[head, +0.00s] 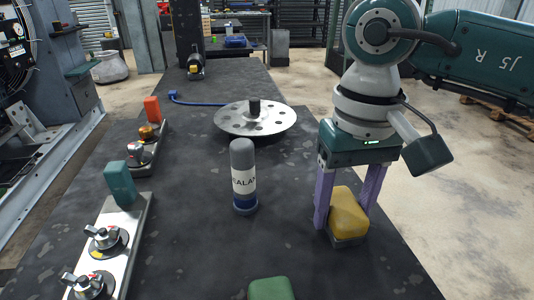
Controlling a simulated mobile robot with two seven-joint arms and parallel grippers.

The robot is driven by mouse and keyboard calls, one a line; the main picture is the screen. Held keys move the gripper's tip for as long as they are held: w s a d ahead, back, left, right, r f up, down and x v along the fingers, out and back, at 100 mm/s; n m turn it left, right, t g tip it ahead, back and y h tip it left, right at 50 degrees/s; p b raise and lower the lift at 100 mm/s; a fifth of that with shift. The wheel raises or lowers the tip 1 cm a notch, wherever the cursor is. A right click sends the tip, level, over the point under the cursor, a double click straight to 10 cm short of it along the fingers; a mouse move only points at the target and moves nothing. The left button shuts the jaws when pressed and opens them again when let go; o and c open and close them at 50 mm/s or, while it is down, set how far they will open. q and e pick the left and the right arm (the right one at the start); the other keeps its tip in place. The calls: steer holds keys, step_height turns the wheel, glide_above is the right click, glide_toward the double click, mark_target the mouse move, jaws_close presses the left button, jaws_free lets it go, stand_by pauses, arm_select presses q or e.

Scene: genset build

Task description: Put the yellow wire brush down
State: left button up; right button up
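The yellow wire brush (349,213) is at the right side of the dark table, its yellow body up and a grey underside below. My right gripper (343,212) points down over it, with a purple finger on each side, and appears shut on it. The brush is low at the table top; I cannot tell whether its underside touches the surface. My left gripper is not in view.
A grey sealant bottle (243,180) stands upright left of the brush. A round metal disc (256,119) lies behind it. A green object (270,289) is at the bottom edge. Plates with knobs (122,244) line the left. Bare table lies between bottle and brush.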

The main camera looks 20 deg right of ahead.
mark_target(345, 204)
steer(key=o, duration=0.3)
steer(key=shift+r+p, duration=0.25)
steer(key=shift+p, duration=0.05)
step_height(345, 204, up, 12)
steer(key=shift+f, duration=0.1)
stand_by(0.4)
